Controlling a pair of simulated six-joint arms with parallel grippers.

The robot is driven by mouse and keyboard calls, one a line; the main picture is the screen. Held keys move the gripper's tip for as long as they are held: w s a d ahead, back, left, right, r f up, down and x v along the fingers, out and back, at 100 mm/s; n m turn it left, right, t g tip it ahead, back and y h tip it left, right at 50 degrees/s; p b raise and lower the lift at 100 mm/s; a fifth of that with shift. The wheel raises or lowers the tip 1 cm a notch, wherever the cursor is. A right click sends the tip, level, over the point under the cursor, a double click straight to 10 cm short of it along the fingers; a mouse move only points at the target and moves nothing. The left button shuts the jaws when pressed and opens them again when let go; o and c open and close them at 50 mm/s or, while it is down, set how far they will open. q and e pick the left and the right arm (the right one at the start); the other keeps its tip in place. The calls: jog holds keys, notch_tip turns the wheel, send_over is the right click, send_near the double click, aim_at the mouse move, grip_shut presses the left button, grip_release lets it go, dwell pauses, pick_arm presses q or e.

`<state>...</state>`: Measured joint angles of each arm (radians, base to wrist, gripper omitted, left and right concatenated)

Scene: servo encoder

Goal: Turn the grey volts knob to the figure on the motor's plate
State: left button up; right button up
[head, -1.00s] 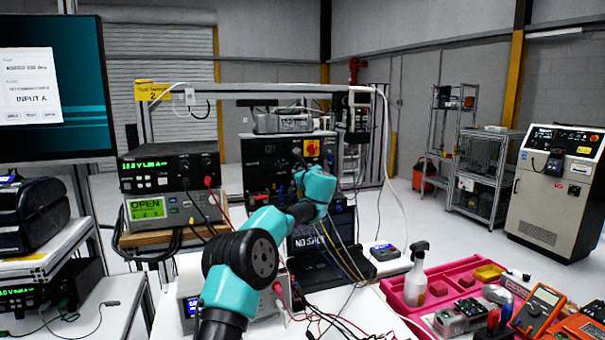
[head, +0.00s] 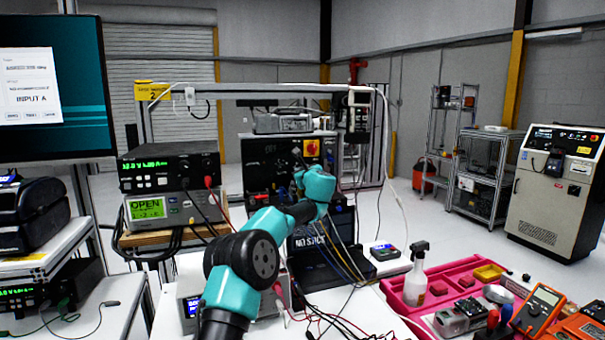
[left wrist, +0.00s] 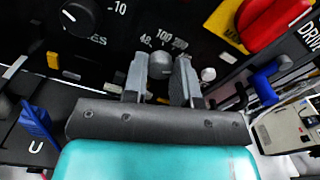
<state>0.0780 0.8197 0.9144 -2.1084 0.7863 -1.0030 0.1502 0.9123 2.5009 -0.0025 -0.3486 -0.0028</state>
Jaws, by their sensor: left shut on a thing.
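The grey volts knob (left wrist: 161,62) is on the black front panel (left wrist: 205,50) in the left wrist view, with the printed figures 48, 100 and 200 showing around it. My left gripper (left wrist: 161,74) has one finger on each side of the knob and is shut on it. In the head view my left arm (head: 262,245) reaches to the black panel box (head: 262,170), and its wrist hides the knob and the fingers. I cannot make out the motor's plate in either view. My right gripper is not in view.
A red rotary switch on a yellow plate (head: 312,147) is close to the right of my gripper. A black knob (left wrist: 78,16) is to its left. Yellow and blue cables hang below my wrist.

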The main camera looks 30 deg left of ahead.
pick_arm(q)
jog(key=shift+n, duration=0.7)
jog(key=o, duration=0.9)
jog(key=shift+o, duration=0.2)
jog(key=v, duration=1.7)
jog(key=shift+s+d+r, duration=0.1)
jog(key=shift+s+d, duration=0.05)
